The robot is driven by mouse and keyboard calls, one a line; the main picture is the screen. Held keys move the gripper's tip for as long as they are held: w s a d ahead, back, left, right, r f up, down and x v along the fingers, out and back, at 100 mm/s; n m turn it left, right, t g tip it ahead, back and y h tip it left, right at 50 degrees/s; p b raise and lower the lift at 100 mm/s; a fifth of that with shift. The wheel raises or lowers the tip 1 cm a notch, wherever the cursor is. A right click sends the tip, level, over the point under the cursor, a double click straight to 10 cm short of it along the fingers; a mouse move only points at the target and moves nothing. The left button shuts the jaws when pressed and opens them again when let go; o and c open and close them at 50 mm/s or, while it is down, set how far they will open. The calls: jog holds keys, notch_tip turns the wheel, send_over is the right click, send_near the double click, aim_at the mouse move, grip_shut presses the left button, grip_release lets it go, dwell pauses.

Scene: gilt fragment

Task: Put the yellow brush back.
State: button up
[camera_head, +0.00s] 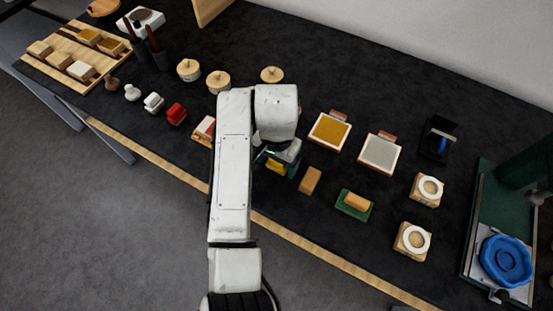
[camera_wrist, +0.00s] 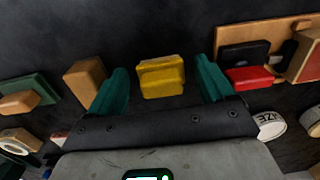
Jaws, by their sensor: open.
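The yellow brush (camera_head: 276,167), which looks like a small yellow block, shows just below my gripper in the head view, partly covered by my wrist. In the wrist view, the yellow brush (camera_wrist: 161,77) lies between the two teal fingers of my gripper (camera_wrist: 162,64). The fingers are apart, with a gap on each side of the brush. I cannot tell how far the fingertips are above or around it. In the head view my gripper (camera_head: 268,160) is mostly hidden by my arm.
An orange-tan block (camera_head: 310,180) stands close to the right of the brush. Beyond it is a green pad (camera_head: 345,211) bearing another tan block. Framed yellow (camera_head: 329,131) and grey (camera_head: 380,152) pads lie behind. A red piece (camera_wrist: 250,77) sits on the brush's other side.

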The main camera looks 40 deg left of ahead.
jog(key=shift+r, duration=0.15)
notch_tip(320, 180, up, 12)
jog(key=p, duration=0.1)
dwell(0.3)
dwell(0.3)
